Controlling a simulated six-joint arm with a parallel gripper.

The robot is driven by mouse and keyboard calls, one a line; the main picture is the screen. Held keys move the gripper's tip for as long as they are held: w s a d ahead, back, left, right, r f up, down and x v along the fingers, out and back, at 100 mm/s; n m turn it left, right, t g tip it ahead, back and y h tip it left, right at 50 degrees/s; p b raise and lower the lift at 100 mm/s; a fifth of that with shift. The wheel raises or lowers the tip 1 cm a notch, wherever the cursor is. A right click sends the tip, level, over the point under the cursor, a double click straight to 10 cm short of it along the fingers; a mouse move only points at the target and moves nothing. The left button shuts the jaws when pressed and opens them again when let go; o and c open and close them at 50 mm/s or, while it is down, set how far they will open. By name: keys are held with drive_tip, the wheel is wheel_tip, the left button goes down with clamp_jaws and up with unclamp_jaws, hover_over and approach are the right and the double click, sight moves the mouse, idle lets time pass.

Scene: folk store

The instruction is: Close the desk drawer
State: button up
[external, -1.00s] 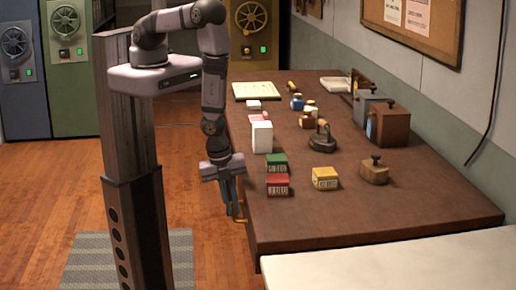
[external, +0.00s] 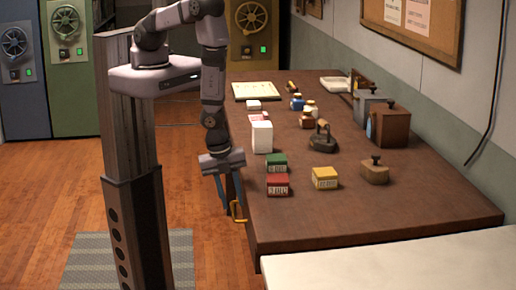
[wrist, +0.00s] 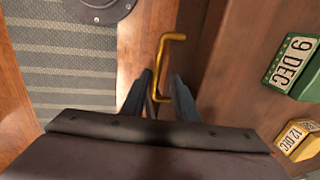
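The brown desk (external: 370,215) fills the right of the external view. A brass drawer handle (external: 237,211) sticks out at its left side, below the top edge. In the wrist view the handle (wrist: 161,62) is a bent brass bar. My gripper (external: 231,208) points down beside the desk's left edge, at the handle. In the wrist view its fingers (wrist: 162,85) are apart, with part of the handle between them. I cannot tell whether they touch it. The drawer's body is mostly hidden, and how far it is open is unclear.
A red block (external: 277,185), green block (external: 277,163) and yellow block (external: 325,178) stand on the desk near my gripper. A white box (external: 262,137) stands farther back. A striped mat (external: 180,262) lies on the floor, left of the desk.

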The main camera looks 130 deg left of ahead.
drive_tip(key=r, duration=0.5)
drive_tip(key=shift+s+d+p, duration=0.3)
drive_tip(key=shift+s+d, duration=0.05)
drive_tip(key=shift+s, duration=0.05)
